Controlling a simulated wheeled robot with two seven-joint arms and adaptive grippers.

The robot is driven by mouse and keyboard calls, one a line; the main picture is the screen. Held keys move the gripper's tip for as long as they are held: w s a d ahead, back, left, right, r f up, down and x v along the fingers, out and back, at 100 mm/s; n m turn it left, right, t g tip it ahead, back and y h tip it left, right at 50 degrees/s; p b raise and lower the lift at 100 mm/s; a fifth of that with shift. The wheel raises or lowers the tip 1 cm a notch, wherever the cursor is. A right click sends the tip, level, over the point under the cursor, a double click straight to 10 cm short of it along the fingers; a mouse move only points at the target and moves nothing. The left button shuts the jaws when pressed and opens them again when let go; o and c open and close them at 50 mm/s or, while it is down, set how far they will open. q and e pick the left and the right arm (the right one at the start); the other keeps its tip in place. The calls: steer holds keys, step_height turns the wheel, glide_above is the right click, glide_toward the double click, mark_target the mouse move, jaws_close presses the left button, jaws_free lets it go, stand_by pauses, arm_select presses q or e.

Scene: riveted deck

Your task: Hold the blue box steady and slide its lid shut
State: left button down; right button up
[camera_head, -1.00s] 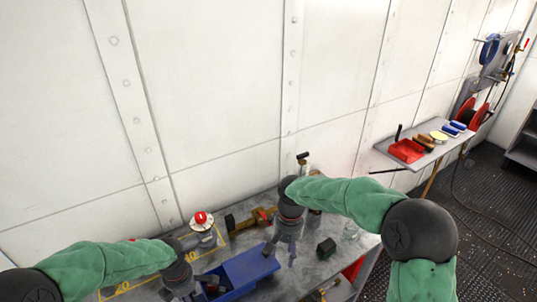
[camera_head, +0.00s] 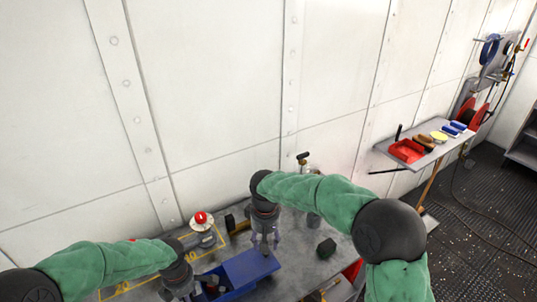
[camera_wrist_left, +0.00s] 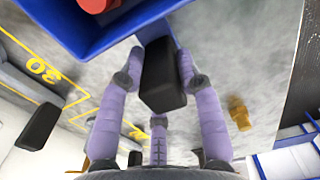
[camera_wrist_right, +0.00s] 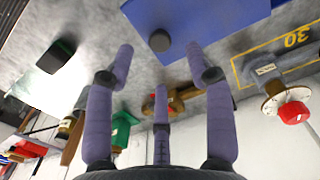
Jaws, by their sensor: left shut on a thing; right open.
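The blue box (camera_head: 228,293) stands on the grey bench, with its blue lid (camera_head: 250,267) over its right part and its left part open. A red object (camera_wrist_left: 97,4) shows inside it in the left wrist view. My left gripper (camera_head: 188,292) is shut on the box's black handle (camera_wrist_left: 163,78) at the left end. My right gripper (camera_head: 267,246) is open and empty, just behind and above the lid's right part. In the right wrist view the lid (camera_wrist_right: 215,18) carries a round black knob (camera_wrist_right: 159,40), ahead of and between the open fingers, apart from them.
A brass fitting (camera_wrist_right: 165,102) lies behind the box near my right gripper. A shelf with a red tray (camera_head: 407,151) is far right.

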mark_target(243, 268)
steer(key=shift+f, duration=3.35)
jaws_close()
steer(key=c, duration=0.9)
jaws_free()
jaws_close()
steer(key=shift+a, duration=0.1)
steer(key=shift+s+a, duration=0.7)
steer(key=shift+a, duration=0.5)
steer(key=shift+s+a, duration=0.75)
steer(key=shift+a, duration=0.45)
steer(key=shift+s+a, duration=0.7)
steer(key=shift+a, duration=0.5)
steer(key=o, duration=0.9)
jaws_free()
steer(key=shift+r, duration=0.1)
